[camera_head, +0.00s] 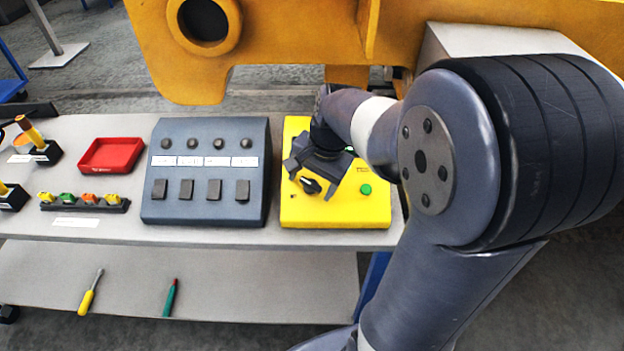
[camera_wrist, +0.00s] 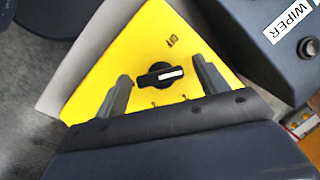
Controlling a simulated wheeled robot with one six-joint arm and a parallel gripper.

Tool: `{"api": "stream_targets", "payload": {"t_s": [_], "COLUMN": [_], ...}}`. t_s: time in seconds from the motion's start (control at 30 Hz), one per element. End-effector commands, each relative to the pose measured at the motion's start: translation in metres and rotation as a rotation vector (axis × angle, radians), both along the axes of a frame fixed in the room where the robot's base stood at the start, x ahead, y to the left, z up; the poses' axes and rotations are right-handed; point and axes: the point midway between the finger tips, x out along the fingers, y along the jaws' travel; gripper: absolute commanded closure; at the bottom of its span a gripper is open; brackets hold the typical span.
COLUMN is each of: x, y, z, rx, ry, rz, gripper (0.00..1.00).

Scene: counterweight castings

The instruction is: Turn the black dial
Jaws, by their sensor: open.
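The black dial (camera_head: 310,186) sits on the yellow box (camera_head: 290,213), left of a green button (camera_head: 366,189). In the wrist view the dial (camera_wrist: 160,75) is a black knob with a white stripe on its grip, on the yellow face (camera_wrist: 150,40) with small markings around it. My gripper (camera_head: 315,185) is open over the box. In the wrist view its two fingers (camera_wrist: 163,90) stand apart, one on each side of the dial, with yellow showing between them and the knob. I cannot tell how high the fingertips are above the face.
A grey switch panel (camera_head: 205,225) with knobs and rocker switches stands just left of the yellow box. A red tray (camera_head: 111,155) and a rack of coloured pieces (camera_head: 85,203) lie farther left on the bench (camera_head: 100,232). Two screwdrivers lie on the lower shelf (camera_head: 230,285).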

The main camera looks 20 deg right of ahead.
Motion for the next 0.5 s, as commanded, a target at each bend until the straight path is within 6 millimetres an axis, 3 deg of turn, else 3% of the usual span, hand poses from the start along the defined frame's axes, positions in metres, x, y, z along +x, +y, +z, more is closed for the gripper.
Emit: {"api": "stream_targets", "payload": {"t_s": [0.17, 0.5], "x": [0.0, -0.011], "y": [-0.001, -0.012], "z": [0.006, 0.068], "rx": [0.0, -0.001], "ry": [-0.003, -0.006], "rz": [0.0, -0.001], "gripper": [0.31, 0.31]}}
